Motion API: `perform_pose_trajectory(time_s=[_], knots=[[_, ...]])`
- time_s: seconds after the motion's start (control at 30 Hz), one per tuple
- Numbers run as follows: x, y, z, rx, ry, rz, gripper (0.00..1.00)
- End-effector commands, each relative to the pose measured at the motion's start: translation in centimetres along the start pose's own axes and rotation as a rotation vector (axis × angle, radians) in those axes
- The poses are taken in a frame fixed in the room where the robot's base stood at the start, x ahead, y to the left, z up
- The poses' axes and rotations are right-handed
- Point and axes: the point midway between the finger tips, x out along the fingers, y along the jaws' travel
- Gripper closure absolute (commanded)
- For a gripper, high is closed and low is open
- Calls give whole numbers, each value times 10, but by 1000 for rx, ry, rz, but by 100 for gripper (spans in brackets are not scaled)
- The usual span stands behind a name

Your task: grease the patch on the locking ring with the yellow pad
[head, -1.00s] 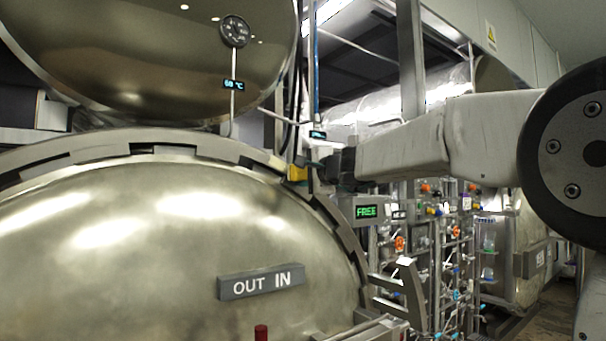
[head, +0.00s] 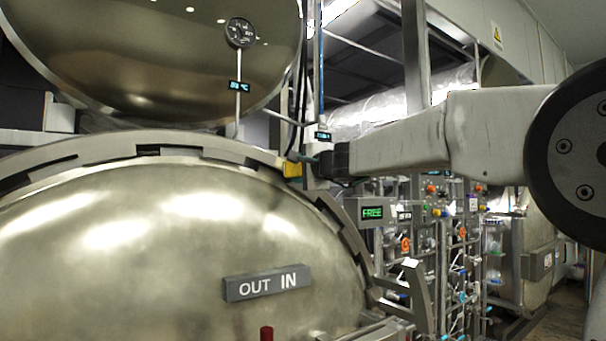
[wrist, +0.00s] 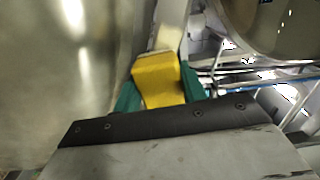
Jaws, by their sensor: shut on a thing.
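The yellow pad (head: 292,169) sits at the upper right of the locking ring (head: 215,149), the grey notched band around the domed metal door. My gripper (head: 305,161) is shut on the pad, reaching in from the right. In the wrist view the yellow pad (wrist: 158,82) is between the green fingers of my gripper (wrist: 160,90). The pad's far end meets a pale strip of the locking ring (wrist: 173,22) there, and it looks close to or touching it. I cannot make out the patch; the pad may cover it.
The domed door (head: 190,235) bears an OUT IN sign (head: 267,283). A large vessel (head: 150,50) with a gauge (head: 240,33) hangs above. A FREE display box (head: 371,213) and a bracket (head: 415,290) stand right of the ring, with pipework behind.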

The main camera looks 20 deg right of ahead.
Motion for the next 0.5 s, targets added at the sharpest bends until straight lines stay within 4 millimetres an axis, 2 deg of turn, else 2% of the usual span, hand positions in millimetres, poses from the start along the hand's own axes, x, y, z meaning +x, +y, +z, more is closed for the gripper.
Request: perform_pose_trajectory(time_s=[0.1,0.23,0.5], knots=[[0,-5,8,-1,0,-1,77],[2,-5,10,0,0,0,77],[2,1,-2,0,2,1,77]])
